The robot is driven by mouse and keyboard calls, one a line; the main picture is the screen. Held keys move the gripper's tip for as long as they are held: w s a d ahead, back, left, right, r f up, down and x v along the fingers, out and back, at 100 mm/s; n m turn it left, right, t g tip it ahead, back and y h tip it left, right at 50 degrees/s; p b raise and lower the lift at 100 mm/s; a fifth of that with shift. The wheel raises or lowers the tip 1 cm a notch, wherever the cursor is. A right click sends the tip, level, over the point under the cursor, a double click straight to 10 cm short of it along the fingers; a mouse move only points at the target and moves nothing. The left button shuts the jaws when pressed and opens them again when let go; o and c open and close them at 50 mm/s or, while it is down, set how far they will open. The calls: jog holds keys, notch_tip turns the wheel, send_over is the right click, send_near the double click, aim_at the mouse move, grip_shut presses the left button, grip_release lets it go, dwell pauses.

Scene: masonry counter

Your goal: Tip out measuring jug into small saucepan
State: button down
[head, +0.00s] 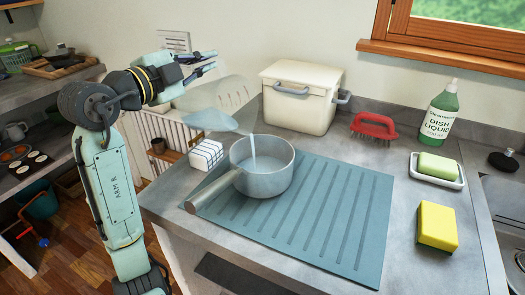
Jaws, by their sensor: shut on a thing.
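The measuring jug (222,95) is clear, with marks on its side. It is tilted well over above the small saucepan, with bluish liquid (212,121) at its lower side. A thin stream (253,145) falls from the jug into the pan. The small saucepan (268,183) is grey metal and stands upright on a blue ribbed mat (318,235), its handle (210,192) towards the front left. My gripper (212,60) is at the jug's upper left and shut on it. The exact contact between fingers and jug is hard to make out.
A folded checked cloth (206,154) lies left of the pan. Behind stand a cream bin (298,98), a red brush (374,126) and a green dish liquid bottle (441,112). A soap dish (437,174) and yellow sponge (437,226) are at right. The mat's right part is clear.

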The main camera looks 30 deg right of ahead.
jog(key=shift+s+d+r, duration=0.1)
jog(key=shift+s+r, duration=0.15)
jog(key=shift+r, duration=0.05)
dwell(0.6)
